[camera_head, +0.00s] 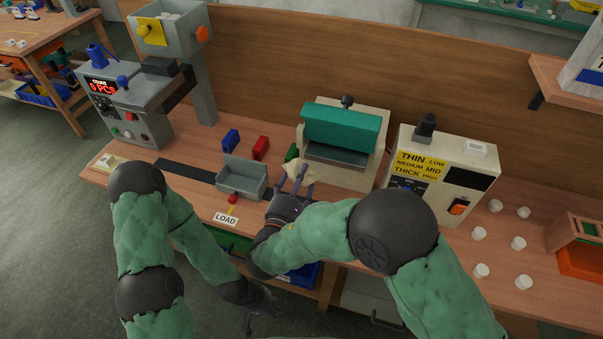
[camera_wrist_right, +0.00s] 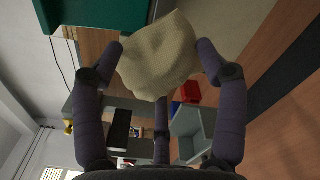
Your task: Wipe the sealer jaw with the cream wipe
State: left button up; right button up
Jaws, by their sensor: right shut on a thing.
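The sealer has a cream frame (camera_head: 372,165) and a teal upper jaw (camera_head: 340,127), raised above a grey gap at the middle of the bench. My right gripper (camera_head: 299,181) is just in front of its left side, shut on the cream wipe (camera_head: 296,168). In the right wrist view the crumpled wipe (camera_wrist_right: 158,58) is between the fingers, and the teal part (camera_wrist_right: 100,14) is close by. I cannot tell whether the wipe touches the sealer. My left gripper (camera_head: 262,308) hangs low in front of the bench edge, dark and small; its finger opening is unclear.
A cream control box (camera_head: 440,165) is right of the sealer. Several white caps (camera_head: 479,233) are spread at the right.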

jog(key=shift+s+a, duration=0.1)
jog(key=shift+s, duration=0.35)
jog(key=shift+v, duration=1.45)
